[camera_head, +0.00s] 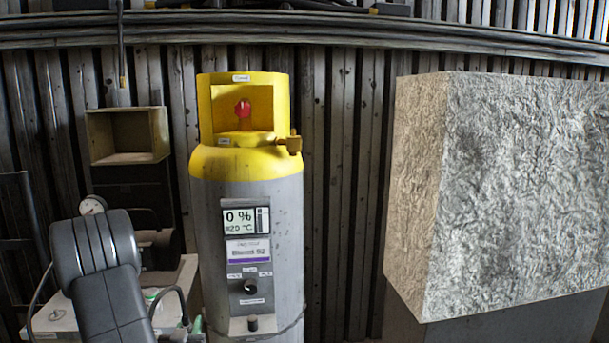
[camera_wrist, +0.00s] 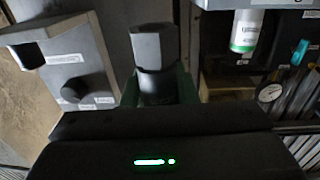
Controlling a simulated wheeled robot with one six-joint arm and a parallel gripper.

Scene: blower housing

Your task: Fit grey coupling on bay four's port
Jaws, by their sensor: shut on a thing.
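My gripper (camera_wrist: 158,92) shows in the wrist view with green fingers closed on a dark grey, faceted coupling (camera_wrist: 154,47). The coupling points away from the gripper, and its far end is clear of other things. In the head view a grey cylinder (camera_head: 279,222) with a yellow top carries a panel with a round dark port (camera_head: 249,287) between small labels. I cannot read a bay number there. In the wrist view a grey labelled panel (camera_wrist: 73,58) with a dark opening and a dark knob (camera_wrist: 74,90) lies left of the coupling, apart from it.
A large rough block (camera_head: 520,180) stands right of the cylinder. An open box (camera_head: 128,136) and a dial gauge (camera_head: 92,205) are at left; a gauge also shows in the wrist view (camera_wrist: 270,93). A white-and-green can (camera_wrist: 246,31) is right of the coupling.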

